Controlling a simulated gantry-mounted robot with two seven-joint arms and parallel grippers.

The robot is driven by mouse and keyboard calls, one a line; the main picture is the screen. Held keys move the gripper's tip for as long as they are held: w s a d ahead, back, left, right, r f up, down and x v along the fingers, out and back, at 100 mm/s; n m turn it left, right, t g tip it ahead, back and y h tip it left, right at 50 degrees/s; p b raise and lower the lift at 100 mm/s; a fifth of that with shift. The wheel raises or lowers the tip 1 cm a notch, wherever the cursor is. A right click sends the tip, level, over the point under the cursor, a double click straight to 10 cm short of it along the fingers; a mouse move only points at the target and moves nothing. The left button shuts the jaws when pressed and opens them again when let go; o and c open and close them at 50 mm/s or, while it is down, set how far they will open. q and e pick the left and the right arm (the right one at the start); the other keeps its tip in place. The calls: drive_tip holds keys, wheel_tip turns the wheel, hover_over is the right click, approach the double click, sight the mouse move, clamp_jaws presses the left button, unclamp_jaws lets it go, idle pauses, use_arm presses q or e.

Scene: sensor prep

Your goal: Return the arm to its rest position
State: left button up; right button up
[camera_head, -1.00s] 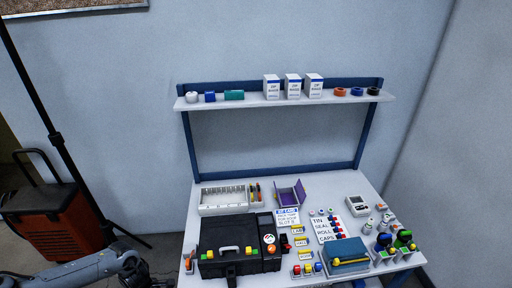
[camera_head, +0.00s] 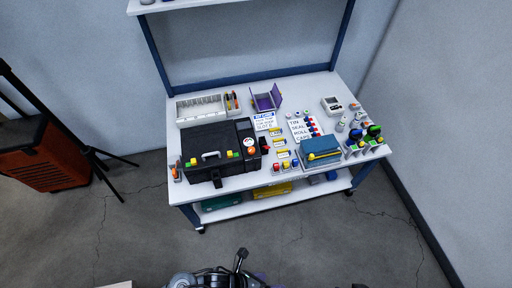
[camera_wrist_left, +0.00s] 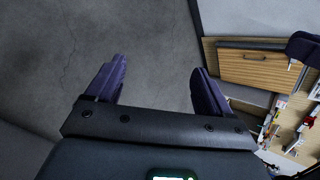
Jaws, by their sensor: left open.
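My left gripper (camera_wrist_left: 159,68) shows in the left wrist view with its two purple fingers wide apart. Nothing is between them, and bare grey floor lies behind. In the head view, dark and grey parts of my own body show at the bottom edge, well in front of the workbench (camera_head: 235,183). I cannot tell which of these parts belong to the left arm. My right gripper is not seen.
The bench holds a black case (camera_head: 208,150), a white compartment tray (camera_head: 200,108), a purple open box (camera_head: 265,102) and a teal pouch (camera_head: 318,147). A red-orange cart (camera_head: 45,160) and a tripod stand left. Wooden drawers (camera_wrist_left: 255,66) show in the wrist view. Floor before the bench is clear.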

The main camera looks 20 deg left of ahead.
use_arm(q)
drive_tip(key=w+a+r+n+t+y, duration=0.25)
drive_tip(key=a+r+n, duration=0.25)
drive_tip(key=a+n, duration=0.45)
drive_tip(key=w+a+r+n+t+y, duration=0.1)
drive_tip(key=w+a+r+n+y, duration=0.25)
drive_tip(key=a+n, duration=0.6)
drive_tip(key=s+a+r+n+g+y, duration=0.3)
drive_tip(key=s+a+n+g, duration=0.1)
drive_tip(key=n, duration=1.2)
wheel_tip(320, 180, up, 36)
drive_tip(key=p, duration=3.6)
drive_tip(key=shift+d+r+n+t, duration=0.15)
drive_tip(key=shift+r+n+t, duration=0.05)
drive_tip(key=shift+n+t, duration=0.15)
drive_tip(key=shift+w, duration=0.1)
